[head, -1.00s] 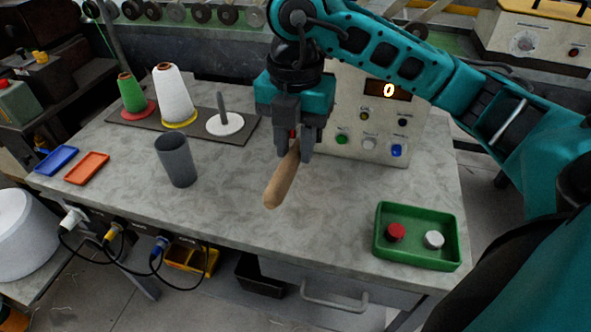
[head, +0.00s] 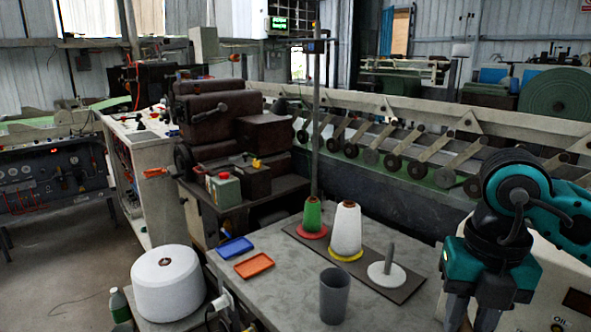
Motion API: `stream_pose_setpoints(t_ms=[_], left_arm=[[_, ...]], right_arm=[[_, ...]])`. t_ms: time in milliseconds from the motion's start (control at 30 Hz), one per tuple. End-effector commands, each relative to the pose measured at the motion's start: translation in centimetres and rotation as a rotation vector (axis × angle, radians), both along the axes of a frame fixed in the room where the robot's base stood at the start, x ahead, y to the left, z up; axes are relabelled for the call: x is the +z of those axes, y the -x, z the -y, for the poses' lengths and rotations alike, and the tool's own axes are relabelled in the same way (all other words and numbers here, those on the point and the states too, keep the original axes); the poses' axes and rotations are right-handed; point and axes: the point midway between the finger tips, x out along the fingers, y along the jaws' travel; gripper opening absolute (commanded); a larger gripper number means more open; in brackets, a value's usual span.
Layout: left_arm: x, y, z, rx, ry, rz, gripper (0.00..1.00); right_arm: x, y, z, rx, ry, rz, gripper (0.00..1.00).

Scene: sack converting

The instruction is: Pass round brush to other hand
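My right gripper (head: 472,318) is at the bottom right, above the worktable (head: 275,299), to the right of the grey cup. Its fingertips are cut off by the lower picture edge, so what is between them is hidden. The round brush is not visible now; a second ago its wooden handle stuck out below the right gripper's fingers. My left gripper is not in view.
On the table are a grey cup (head: 334,297), a blue tray (head: 235,248), an orange tray (head: 254,265), a green cone (head: 312,216), a white cone (head: 346,230) and an empty spindle (head: 387,268). A control box (head: 545,285) stands behind the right gripper.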

Motion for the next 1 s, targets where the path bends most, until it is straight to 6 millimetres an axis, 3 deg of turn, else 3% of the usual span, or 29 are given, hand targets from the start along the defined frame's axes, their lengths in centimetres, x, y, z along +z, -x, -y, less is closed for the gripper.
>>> stream_pose_setpoints(t_ms=[1000], left_arm=[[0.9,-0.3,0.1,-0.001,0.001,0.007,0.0]], right_arm=[[-3.5,-2.1,-1.9,1.884,-0.011,0.014,0.0]])
